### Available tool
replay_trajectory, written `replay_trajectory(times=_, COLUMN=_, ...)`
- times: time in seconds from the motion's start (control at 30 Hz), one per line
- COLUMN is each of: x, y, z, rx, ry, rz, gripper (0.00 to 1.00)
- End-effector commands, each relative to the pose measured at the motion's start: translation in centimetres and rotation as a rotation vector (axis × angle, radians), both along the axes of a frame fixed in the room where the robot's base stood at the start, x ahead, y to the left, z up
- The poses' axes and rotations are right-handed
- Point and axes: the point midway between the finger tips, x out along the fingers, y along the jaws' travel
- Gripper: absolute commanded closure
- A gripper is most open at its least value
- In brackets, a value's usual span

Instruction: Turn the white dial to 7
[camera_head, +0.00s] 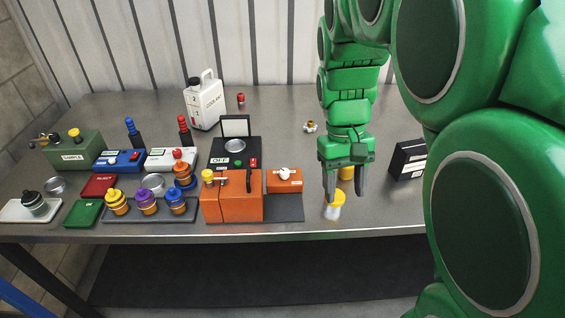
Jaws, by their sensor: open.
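The white dial (283,173) is a small round knob on a low orange box (285,186) near the front middle of the table. Its markings and pointer are too small to read. My gripper (343,187) hangs fingers down to the right of the orange box, apart from the dial. It is open. Its fingertips are by a small clear jar with a yellow lid (333,204), and I cannot tell whether they touch it.
A black box (407,160) stands at right. A white canister (205,103) stands at the back. Bare table lies behind the dial's box.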

Motion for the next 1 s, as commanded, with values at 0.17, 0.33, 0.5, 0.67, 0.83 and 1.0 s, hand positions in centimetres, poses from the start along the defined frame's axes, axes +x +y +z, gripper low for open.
replay_trajectory(times=0.17, x=4.0, y=0.8, z=-0.1, rx=-0.014, ry=0.016, rz=0.067, gripper=0.44)
replay_trajectory(times=0.33, x=7.6, y=1.8, z=-0.4, rx=-0.026, ry=0.026, rz=0.136, gripper=0.44)
replay_trajectory(times=0.5, x=11.0, y=3.1, z=-1.0, rx=-0.035, ry=0.043, rz=0.208, gripper=0.44)
replay_trajectory(times=0.67, x=14.1, y=4.6, z=-1.9, rx=-0.040, ry=0.057, rz=0.279, gripper=0.44)
replay_trajectory(times=0.83, x=17.2, y=6.5, z=-3.0, rx=-0.045, ry=0.072, rz=0.360, gripper=0.44)
replay_trajectory(times=1.0, x=20.0, y=8.6, z=-4.4, rx=-0.043, ry=0.093, rz=0.442, gripper=0.44)
